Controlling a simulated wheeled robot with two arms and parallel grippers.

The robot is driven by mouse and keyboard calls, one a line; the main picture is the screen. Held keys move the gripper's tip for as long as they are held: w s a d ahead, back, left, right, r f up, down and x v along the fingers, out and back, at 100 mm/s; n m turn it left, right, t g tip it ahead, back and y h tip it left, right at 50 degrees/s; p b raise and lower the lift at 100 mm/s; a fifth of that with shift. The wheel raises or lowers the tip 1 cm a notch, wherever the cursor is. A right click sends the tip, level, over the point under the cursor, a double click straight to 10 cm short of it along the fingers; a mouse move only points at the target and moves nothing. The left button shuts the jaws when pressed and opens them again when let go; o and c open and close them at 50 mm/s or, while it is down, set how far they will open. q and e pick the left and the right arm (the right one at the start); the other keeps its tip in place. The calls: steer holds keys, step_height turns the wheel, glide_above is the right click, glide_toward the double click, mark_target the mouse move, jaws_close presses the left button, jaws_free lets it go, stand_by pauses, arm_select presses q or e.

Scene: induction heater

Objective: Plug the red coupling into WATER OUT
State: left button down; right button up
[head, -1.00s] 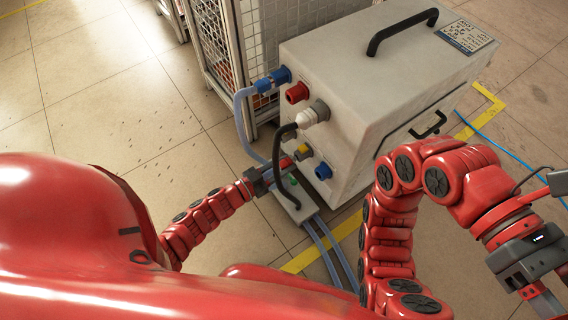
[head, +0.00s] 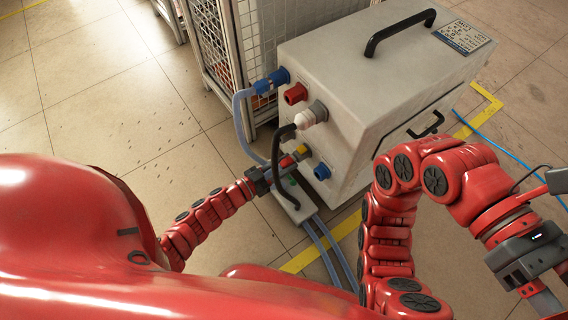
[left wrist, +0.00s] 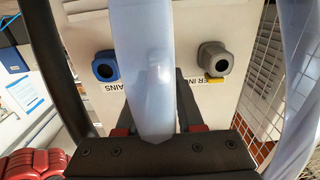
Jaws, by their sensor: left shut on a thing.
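My left gripper (head: 278,167) is in front of the heater's port face, shut on what I take to be the red coupling (head: 287,161); only a small red part shows at its tip. It is close to a yellow-and-grey port (head: 302,151), and I cannot tell if they touch. In the left wrist view a pale hose (left wrist: 145,60) runs to the gripper (left wrist: 160,130) and hides the coupling. A red port (head: 295,93) sits higher on the face. I cannot read a WATER OUT label. My right gripper (head: 540,298) is at the lower right, away from the heater; its jaws are unclear.
The grey heater box (head: 365,90) also has a blue coupling (head: 272,80) with a hose, a white plug (head: 308,117) with a black cable, and a lower blue port (head: 322,171). A black cable (left wrist: 50,60) hangs beside the gripper. A wire cage (head: 245,50) stands behind.

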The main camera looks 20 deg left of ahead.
arm_select(q)
steer(key=shift+w+d, duration=0.15)
steer(key=shift+w, duration=0.05)
steer(key=shift+c, duration=2.3)
jaws_free()
